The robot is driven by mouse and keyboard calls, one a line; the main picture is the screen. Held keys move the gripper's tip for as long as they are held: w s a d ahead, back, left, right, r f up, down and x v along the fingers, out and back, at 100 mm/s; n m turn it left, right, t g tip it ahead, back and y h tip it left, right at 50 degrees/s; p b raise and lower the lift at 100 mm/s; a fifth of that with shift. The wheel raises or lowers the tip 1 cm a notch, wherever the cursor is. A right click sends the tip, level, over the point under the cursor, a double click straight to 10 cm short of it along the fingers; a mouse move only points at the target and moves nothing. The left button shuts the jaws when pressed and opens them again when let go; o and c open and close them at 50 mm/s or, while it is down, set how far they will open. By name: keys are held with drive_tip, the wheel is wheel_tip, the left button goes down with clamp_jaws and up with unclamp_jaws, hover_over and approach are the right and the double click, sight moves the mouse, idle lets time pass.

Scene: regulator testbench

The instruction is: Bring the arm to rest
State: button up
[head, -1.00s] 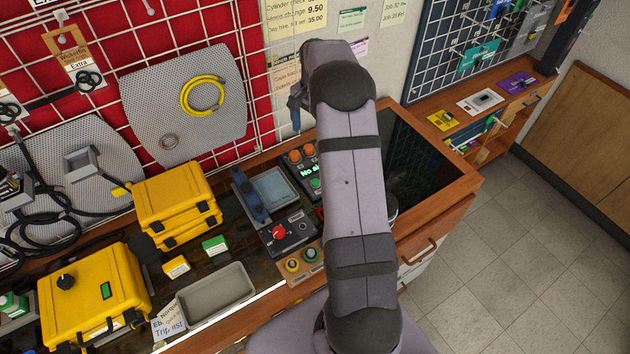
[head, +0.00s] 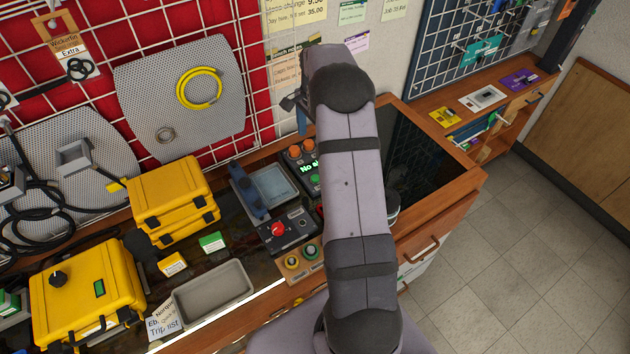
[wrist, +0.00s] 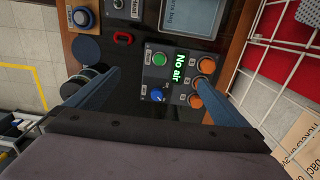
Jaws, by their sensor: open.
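My gripper (wrist: 162,103) shows in the wrist view with its two blue fingers spread wide and nothing between them. It hangs above the bench, over a dark control panel (wrist: 178,75) with a green "No air" display, orange knobs, a green button and a blue knob. In the head view my arm covers part of this panel (head: 303,165). One blue finger (head: 301,121) shows there left of the arm's end, apart from the bench and in front of the pinned papers.
Yellow cases (head: 88,290) stand on the bench at left, near a grey tray (head: 213,291). A pegboard with a yellow coil (head: 200,88) hangs behind. Floor is clear at right.

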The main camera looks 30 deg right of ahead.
wheel_tip(320, 180, down, 6)
drive_tip(key=b, duration=0.4)
drive_tip(key=shift+f, duration=0.15)
idle(0.7)
wheel_tip(320, 180, up, 10)
drive_tip(key=p, duration=0.8)
